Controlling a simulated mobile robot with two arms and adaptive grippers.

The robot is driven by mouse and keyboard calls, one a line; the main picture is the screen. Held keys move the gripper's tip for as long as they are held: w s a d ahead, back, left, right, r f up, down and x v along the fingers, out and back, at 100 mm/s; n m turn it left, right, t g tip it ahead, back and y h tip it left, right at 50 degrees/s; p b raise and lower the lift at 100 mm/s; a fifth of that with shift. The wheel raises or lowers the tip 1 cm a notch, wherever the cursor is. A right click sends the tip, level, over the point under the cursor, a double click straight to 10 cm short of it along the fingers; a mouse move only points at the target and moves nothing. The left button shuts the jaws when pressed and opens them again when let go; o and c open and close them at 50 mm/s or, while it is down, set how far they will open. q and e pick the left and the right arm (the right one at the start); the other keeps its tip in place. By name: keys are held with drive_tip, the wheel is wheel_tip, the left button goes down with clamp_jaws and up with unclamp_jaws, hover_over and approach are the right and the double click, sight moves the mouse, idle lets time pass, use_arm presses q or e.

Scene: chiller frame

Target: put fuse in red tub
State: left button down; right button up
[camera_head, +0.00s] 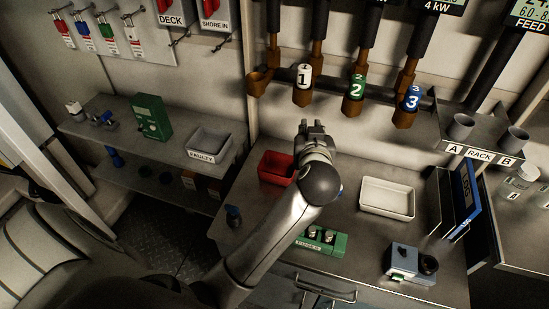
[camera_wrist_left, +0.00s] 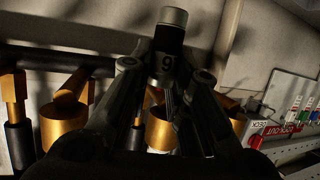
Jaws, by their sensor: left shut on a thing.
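In the head view my left gripper (camera_head: 313,128) is raised above the bench, beside and partly over the right side of the red tub; the fuse is hard to make out there. The red tub (camera_head: 272,170) sits on the bench against the back wall. Its right part is hidden by my gripper and wrist. My right gripper is not in view.
A white tray (camera_head: 387,198) stands to the right of my arm. A green block (camera_head: 321,242) with dark parts and a blue-grey device (camera_head: 402,262) sit nearer. A grey tub labelled FAULTY (camera_head: 208,146) is on the left shelf.

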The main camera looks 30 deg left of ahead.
use_arm(q)
wheel_tip(320, 180, down, 8)
drive_tip(key=s+a+r+n+g+y+p, duration=0.1)
drive_tip(key=a+n+g+y+p, duration=0.1)
drive_tip(key=n+g+y, duration=0.5)
drive_tip(key=n+g+b, duration=0.8)
drive_tip(key=g+b, duration=0.1)
drive_tip(key=b, duration=0.6)
hover_over(262, 160)
drive_tip(key=d, duration=0.3)
drive_tip(key=f, duration=1.1)
drive_tip(key=shift+s+d+f, duration=0.1)
drive_tip(key=shift+d+f, duration=0.1)
drive_tip(key=shift+f, duration=0.05)
drive_tip(key=shift+w+a+f, duration=0.2)
drive_tip(key=shift+w+a, duration=0.05)
drive_tip(key=shift+w+a+f+b, duration=0.15)
drive_tip(key=shift+f+b, duration=0.2)
drive_tip(key=shift+b, duration=0.5)
wheel_tip(262, 160, down, 3)
drive_tip(key=shift+r+b, duration=0.2)
drive_tip(key=shift+b, duration=0.65)
drive_tip(key=shift+f, duration=0.2)
drive_tip(key=shift+r, duration=0.1)
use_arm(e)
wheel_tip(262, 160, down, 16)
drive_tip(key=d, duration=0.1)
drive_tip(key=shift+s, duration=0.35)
